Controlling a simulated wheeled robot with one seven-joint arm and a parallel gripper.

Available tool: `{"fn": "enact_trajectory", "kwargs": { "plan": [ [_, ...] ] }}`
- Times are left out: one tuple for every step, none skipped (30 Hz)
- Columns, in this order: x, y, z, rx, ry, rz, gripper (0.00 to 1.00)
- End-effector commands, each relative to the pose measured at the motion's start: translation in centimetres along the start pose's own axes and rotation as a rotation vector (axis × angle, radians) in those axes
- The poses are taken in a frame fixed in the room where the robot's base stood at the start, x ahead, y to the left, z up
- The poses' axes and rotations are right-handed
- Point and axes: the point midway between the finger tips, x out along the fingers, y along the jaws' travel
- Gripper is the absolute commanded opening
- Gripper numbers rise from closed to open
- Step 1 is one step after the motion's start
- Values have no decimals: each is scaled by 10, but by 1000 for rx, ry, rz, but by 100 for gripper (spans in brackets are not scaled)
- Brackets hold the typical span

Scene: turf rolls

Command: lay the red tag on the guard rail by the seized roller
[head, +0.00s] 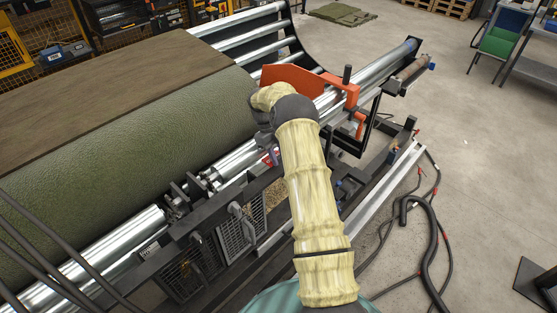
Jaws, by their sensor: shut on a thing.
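My arm in its pale yellow sleeve reaches up the middle of the head view and bends over at the top. My gripper (265,144) is small and partly hidden by the wrist, beside the rollers. A small red piece, which looks like the red tag (271,158), shows just below it, at the jaws. Shiny rollers (236,160) run diagonally under and beside the large green turf roll (130,150). I cannot tell which roller is seized. A dark frame rail (205,222) runs along the machine's near side; whether it is the guard rail is unclear.
An orange guard-like part (295,78) and bracket stand just beyond my wrist. Mesh panels (240,235) hang below the frame. Black hoses (425,235) lie on the concrete floor at right.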

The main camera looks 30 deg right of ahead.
Motion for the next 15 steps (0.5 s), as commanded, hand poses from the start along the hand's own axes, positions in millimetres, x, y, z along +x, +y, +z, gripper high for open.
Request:
{"fn": "enact_trajectory", "kwargs": {
  "plan": [
    [0, 1, 1, -1, -1, -1, 7],
    [0, 0, 1, -1, -1, -1, 7],
    [1, 0, 1, 0, -1, -1, 7],
    [1, -1, 0, 1, -1, 0, 7],
    [1, -1, 0, 3, -1, 0, 7],
    [1, -2, -1, 4, -1, 1, 7],
    [2, -3, -1, 5, -1, 1, 7],
    [2, -3, -2, 6, 0, 2, 7],
    [4, -4, -2, 7, 0, 3, 7],
    [5, -4, -1, 7, 1, 4, 7],
    [8, -4, -1, 7, 2, 5, 7],
    [13, -4, 0, 8, 3, 6, 7],
    [16, -4, 2, 9, 2, 6, 7],
    [20, -5, 4, 8, 2, 7, 7],
    [25, -5, 6, 7, 3, 6, 7]
  ]
}}
